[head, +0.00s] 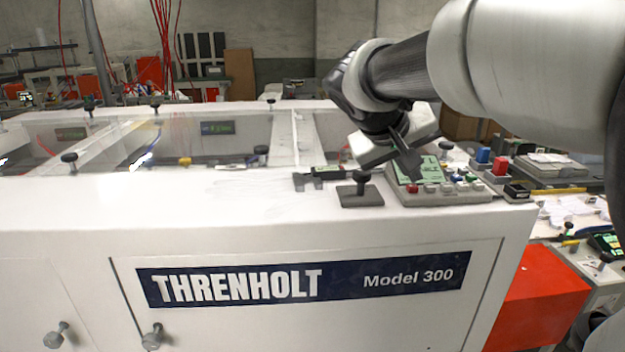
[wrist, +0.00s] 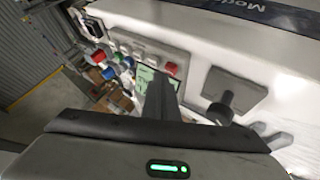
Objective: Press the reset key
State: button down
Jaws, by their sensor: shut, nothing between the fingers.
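A small grey control panel (head: 440,198) with a green screen (head: 430,168) sits on the machine's top near its right front corner. A row of small keys runs along its front, with a red key (head: 412,188) at the left end and pale keys (head: 446,187) beside it. No key label is readable, so I cannot tell which is the reset key. My gripper (head: 414,174) is shut and empty, pointing down over the panel near the screen and red key. In the wrist view the fingers (wrist: 160,92) partly cover the screen (wrist: 146,78), close to the red key (wrist: 171,68). Contact cannot be told.
A black knob on a dark plate (head: 360,195) stands left of the panel, with a dark caliper-like tool (head: 322,174) behind it. Larger blue (head: 483,155) and red (head: 500,166) buttons stand right of the panel.

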aim_at(410, 188)
jog(key=shift+f+b, duration=0.4)
jog(key=shift+r, duration=0.1)
dwell(0.5)
jog(key=shift+r+p, duration=0.55)
jog(key=shift+r, duration=0.25)
jog(key=shift+r+p, duration=1.8)
jog(key=shift+r, duration=0.75)
jog(key=s+a+f+y+p, duration=0.2)
jog(key=s+a+y+p, duration=0.1)
jog(key=s, duration=0.8)
jog(key=s+a+f+y+p, duration=0.1)
jog(key=s+a+y+p, duration=0.3)
jog(key=s, duration=0.7)
jog(key=shift+a+f+n+p, duration=0.35)
jog(key=shift+a+n+p, duration=0.05)
jog(key=shift+a+p, duration=0.7)
